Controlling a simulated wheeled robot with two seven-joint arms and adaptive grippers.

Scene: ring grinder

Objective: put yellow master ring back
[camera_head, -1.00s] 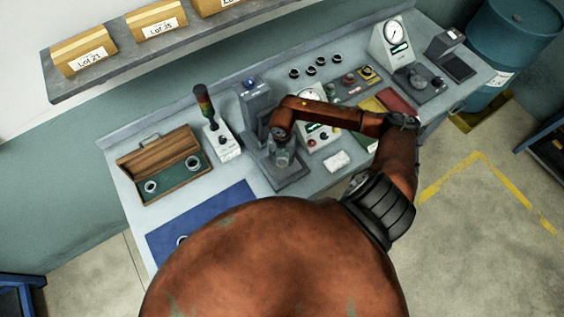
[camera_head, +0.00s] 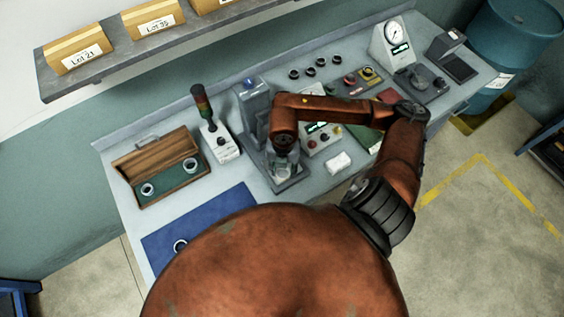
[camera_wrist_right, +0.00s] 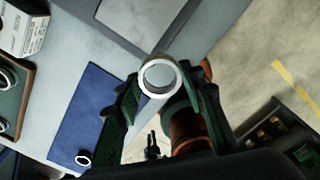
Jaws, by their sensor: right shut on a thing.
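My right gripper (camera_head: 285,158) is over the bench at the grey press-like station, partly hidden by my own arm. In the right wrist view its two green-dark fingers (camera_wrist_right: 160,88) are shut on a silvery ring (camera_wrist_right: 159,76), held at the fingertips with its opening facing the camera. No yellow shows on this ring. A wooden case (camera_head: 157,162) stands open at the left of the bench, with two rings (camera_head: 147,189) in its green lining. Another ring (camera_head: 180,246) lies on the blue mat (camera_head: 215,218). My left gripper is not in view.
The grey station (camera_head: 257,105) and a signal-light box (camera_head: 219,143) stand near the gripper. A dial gauge (camera_head: 392,42) stands further right. A shelf with boxes (camera_head: 75,54) overhangs the left.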

